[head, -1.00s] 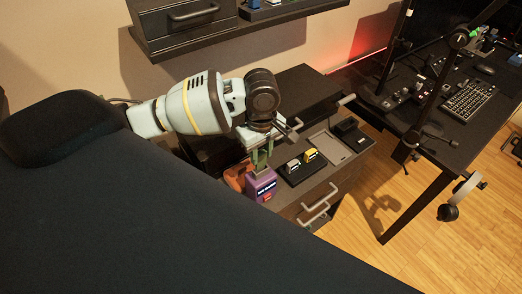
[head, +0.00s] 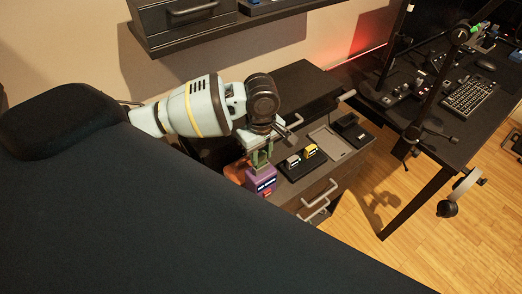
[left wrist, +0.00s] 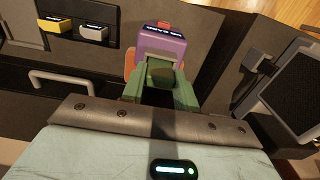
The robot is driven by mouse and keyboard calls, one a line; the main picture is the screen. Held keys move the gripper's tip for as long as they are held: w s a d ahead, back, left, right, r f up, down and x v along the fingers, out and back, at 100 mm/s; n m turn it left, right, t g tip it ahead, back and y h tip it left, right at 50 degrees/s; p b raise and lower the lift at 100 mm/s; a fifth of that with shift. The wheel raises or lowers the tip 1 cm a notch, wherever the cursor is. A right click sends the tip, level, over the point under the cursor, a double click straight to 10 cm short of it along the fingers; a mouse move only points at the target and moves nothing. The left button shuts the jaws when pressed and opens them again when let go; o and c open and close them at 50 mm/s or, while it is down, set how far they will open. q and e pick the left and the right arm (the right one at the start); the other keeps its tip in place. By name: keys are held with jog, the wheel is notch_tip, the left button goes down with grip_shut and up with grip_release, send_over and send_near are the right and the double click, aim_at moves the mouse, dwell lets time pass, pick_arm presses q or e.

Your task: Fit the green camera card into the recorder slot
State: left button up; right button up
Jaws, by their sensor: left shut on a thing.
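The purple recorder (head: 262,183) stands on the dark cabinet top, with a label on its front. My left gripper (head: 262,162) is directly above it, pointing down, its fingers close to the recorder's top. In the left wrist view, the fingers (left wrist: 159,92) are shut on the green camera card (left wrist: 159,75), whose far end lies at the recorder's (left wrist: 163,45) near face. The slot itself is hidden by the card and fingers, so I cannot tell how deep the card sits. My right gripper is not in view.
A black tray with a grey block (head: 293,160) and a yellow block (head: 309,151) lies right of the recorder. An orange object (head: 237,171) stands close behind the recorder. Drawer handles (head: 318,194) stick out in front. A desk with a keyboard (head: 469,98) is far right.

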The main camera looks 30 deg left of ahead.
aim_at(261, 154)
pick_arm(q)
jog(key=shift+f, duration=0.65)
jog(key=o, duration=1)
jog(key=shift+o, duration=0.2)
notch_tip(261, 154, up, 8)
jog(key=shift+f, duration=0.1)
jog(key=shift+f, duration=0.1)
